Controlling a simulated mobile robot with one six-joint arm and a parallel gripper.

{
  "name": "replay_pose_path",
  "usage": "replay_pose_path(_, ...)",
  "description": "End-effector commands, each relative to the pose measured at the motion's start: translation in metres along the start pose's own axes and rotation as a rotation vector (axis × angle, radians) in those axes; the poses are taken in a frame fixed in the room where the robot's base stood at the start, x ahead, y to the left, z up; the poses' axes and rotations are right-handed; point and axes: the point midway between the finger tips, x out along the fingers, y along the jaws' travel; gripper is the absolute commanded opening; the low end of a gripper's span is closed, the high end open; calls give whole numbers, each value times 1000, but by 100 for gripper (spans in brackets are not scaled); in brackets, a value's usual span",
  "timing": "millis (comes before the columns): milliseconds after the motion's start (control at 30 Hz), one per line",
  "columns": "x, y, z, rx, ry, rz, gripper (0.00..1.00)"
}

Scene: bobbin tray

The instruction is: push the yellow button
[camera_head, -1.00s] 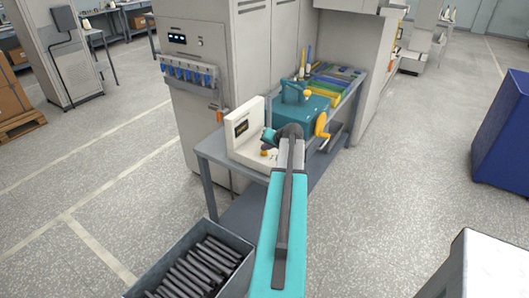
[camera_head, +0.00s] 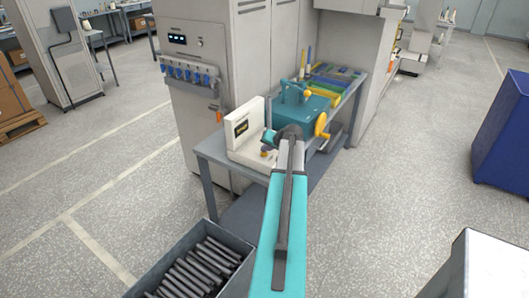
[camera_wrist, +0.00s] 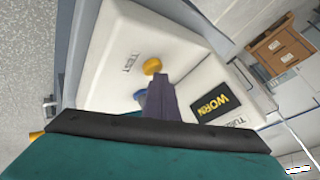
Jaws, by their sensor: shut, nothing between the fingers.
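The yellow button (camera_wrist: 152,66) sits on the white tester (camera_wrist: 110,60), beside the printed word TEST, in the wrist view. My gripper (camera_wrist: 160,77) is shut and empty, its dark fingertips right beside the button. I cannot tell whether they touch it. The button there is small and partly hidden near my wrist.
A blue part (camera_wrist: 140,96) shows beside my fingers. A grey bin (camera_head: 158,277) of dark rods is at the lower left.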

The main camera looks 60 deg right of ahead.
Motion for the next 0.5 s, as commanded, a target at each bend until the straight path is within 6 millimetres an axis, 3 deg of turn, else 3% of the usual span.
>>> replay_pose_path(500, -11, -8, -8, 0, -1, 0, 0)
